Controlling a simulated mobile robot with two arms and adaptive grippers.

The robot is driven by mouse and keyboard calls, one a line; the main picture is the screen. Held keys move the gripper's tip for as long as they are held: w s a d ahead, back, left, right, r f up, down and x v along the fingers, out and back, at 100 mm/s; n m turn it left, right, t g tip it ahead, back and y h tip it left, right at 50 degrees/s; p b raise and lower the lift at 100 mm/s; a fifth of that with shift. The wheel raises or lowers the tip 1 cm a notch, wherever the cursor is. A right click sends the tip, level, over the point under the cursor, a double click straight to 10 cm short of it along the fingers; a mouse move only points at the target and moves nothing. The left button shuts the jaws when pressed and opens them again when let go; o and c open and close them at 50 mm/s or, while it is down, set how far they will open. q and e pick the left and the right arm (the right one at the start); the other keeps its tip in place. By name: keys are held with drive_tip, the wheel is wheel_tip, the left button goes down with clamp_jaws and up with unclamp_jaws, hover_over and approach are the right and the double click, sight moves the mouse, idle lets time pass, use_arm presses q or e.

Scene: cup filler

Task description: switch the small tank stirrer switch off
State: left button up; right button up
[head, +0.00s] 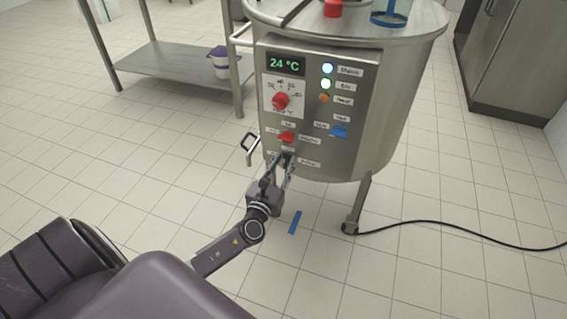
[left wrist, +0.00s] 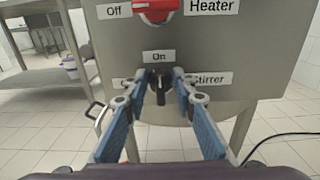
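The small steel tank (head: 400,110) carries a control panel (head: 352,85). The black stirrer switch (left wrist: 160,86) is low on it, upright under the "On" label (left wrist: 158,57); the "Stirrer" label (left wrist: 211,79) is to its right and the label to its left is mostly hidden by a finger. My left gripper (head: 280,162) is at the panel's lower edge. In the left wrist view its blue-padded fingers (left wrist: 161,82) stand on either side of the switch, apart, with a small gap showing. In the head view the gripper partly hides the switch. The "Stir" lamp (head: 326,84) glows green. My right gripper is out of view.
The red heater knob (left wrist: 155,9) is just above the stirrer switch. A red dial (head: 280,101) and a blue switch (head: 339,131) are higher on the panel. A steel shelf (head: 165,68) stands at left. A black cable (head: 455,229) crosses the floor at right.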

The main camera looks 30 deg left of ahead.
use_arm(q)
clamp_jaws()
